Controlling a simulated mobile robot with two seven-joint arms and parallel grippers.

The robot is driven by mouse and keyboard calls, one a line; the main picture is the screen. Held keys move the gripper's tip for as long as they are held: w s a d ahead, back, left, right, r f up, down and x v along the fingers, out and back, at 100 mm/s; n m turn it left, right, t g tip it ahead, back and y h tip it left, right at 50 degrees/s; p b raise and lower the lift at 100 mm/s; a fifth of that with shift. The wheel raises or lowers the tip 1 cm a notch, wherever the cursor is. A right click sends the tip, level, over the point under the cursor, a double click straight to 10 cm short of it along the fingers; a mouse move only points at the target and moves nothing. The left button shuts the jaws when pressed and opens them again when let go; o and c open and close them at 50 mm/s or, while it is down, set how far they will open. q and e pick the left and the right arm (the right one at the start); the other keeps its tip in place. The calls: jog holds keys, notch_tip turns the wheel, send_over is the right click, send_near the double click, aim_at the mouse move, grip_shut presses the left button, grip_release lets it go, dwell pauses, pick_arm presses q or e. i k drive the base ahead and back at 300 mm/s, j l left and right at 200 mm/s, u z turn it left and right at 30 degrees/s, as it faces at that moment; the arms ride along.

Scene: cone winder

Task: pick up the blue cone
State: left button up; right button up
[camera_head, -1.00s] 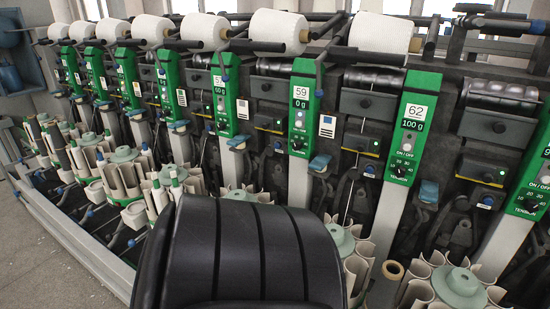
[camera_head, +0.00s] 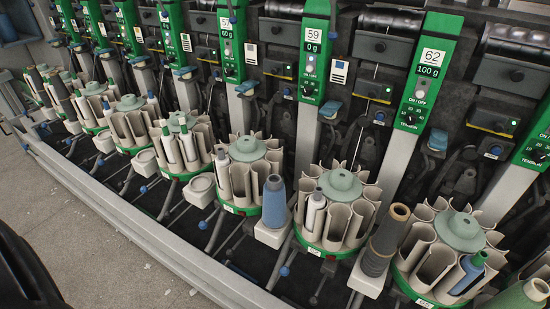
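A blue cone (camera_head: 274,203) stands upright on a small light-coloured holder (camera_head: 271,236), in front of the green-based round magazine (camera_head: 247,150) left of centre. Another blue bobbin (camera_head: 468,275) with a green top leans in a slot of the magazine at the lower right (camera_head: 459,232). Neither of my grippers shows in the head view. A smooth black shape (camera_head: 25,270) at the lower left edge looks like a part of me.
A dark grey cone (camera_head: 385,242) stands between the two right magazines. A pale green cone (camera_head: 522,294) is cut off at the lower right.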

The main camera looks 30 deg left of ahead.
aim_at(274, 215)
jog(key=u, duration=1)
jog(key=i+j+z, duration=0.1)
jog(key=i+j, duration=0.2)
jog(key=i+j+z, duration=0.15)
jog(key=j, duration=0.3)
jog(key=i+j+z, duration=0.1)
jog(key=i+j, duration=0.25)
